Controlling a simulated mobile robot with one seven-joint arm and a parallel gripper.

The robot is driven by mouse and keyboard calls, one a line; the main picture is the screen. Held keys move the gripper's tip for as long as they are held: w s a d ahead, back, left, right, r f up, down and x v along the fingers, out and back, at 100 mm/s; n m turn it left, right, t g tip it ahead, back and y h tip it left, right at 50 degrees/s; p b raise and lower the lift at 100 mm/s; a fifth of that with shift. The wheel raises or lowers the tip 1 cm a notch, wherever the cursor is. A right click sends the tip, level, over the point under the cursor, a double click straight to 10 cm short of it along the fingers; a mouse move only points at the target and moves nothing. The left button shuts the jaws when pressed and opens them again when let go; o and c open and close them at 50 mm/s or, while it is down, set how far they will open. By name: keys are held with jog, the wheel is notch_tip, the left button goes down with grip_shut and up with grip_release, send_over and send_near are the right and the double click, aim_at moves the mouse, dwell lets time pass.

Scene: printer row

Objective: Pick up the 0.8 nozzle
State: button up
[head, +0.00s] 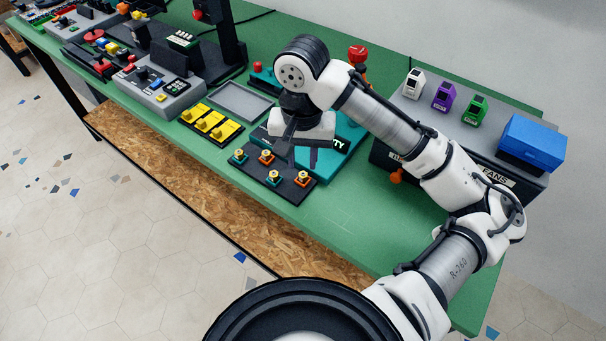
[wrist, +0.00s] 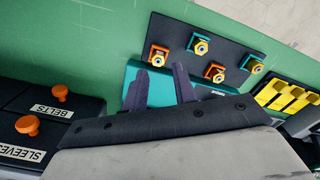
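A dark board (head: 287,186) carries several brass nozzles on coloured square mounts. In the head view there are teal mounts (head: 238,156) and orange mounts (head: 266,157). The wrist view shows the same board (wrist: 182,33), with an orange mount (wrist: 158,53) and a teal mount (wrist: 201,46) among them. No size marking is legible, so I cannot tell which one is the 0.8 nozzle. My gripper (head: 302,154) hangs above the teal panel beside the board. In the wrist view my gripper (wrist: 161,82) has its dark fingers apart, with nothing between them.
A teal lettered panel (head: 345,148) lies under my gripper. Yellow blocks (head: 211,122) and an empty grey tray (head: 243,103) are beside the board. A dark drawer unit (head: 478,165) with a blue box (head: 532,141) stands right. Green table near the front edge (head: 340,215) is clear.

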aim_at(303, 173)
jog(key=shift+s+d+f, duration=0.1)
jog(key=shift+f, duration=1.8)
grip_shut()
jog(key=shift+r, duration=0.15)
